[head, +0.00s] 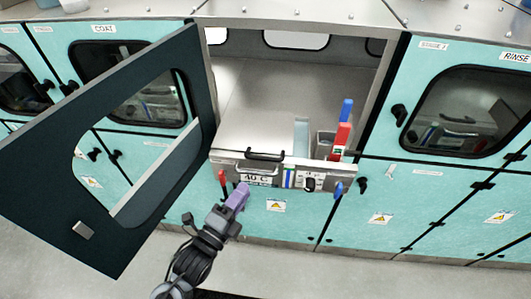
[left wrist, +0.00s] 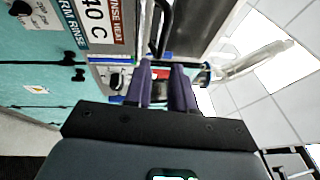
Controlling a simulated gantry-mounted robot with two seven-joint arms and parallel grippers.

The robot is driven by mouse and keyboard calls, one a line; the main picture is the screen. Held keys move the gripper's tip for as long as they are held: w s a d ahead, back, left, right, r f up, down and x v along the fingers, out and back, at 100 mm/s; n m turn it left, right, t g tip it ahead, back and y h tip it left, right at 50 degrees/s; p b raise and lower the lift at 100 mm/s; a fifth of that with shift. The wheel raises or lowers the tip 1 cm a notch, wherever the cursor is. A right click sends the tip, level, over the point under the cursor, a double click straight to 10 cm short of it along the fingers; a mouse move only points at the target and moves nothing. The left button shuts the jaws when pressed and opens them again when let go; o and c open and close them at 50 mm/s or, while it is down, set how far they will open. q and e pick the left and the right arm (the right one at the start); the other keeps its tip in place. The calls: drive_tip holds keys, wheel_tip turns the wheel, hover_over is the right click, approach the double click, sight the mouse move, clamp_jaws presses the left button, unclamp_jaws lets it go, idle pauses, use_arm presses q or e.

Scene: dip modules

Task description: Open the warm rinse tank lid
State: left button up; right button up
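The warm rinse tank (head: 228,168) sits in the open bay, with a "40 C" label on its front. Its steel lid (head: 262,105) lies flat and closed. A black bar handle (head: 265,154) is at the lid's front edge; a black bar also shows beyond the fingertips in the left wrist view (left wrist: 163,30). My left gripper (head: 238,192) has purple fingers and is below and slightly left of the handle, in front of the tank. In the left wrist view the fingers (left wrist: 162,66) are a little apart with nothing between them. My right gripper is not in view.
A dark hinged door (head: 35,185) with a window stands open on the left. Red and blue objects (head: 342,135) stand at the tank's right end. A black knob (head: 309,184) is on its front. Closed teal cabinets (head: 440,195) flank the bay. The floor in front is clear.

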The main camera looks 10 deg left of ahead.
use_arm(q)
approach(262, 162)
drive_tip(key=w+d+r, duration=0.4)
drive_tip(key=w, duration=0.1)
drive_tip(key=shift+p+x, duration=0.5)
drive_tip(key=shift+x, duration=0.3)
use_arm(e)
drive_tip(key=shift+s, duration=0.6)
use_arm(q)
drive_tip(key=shift+a, duration=0.15)
clamp_jaws()
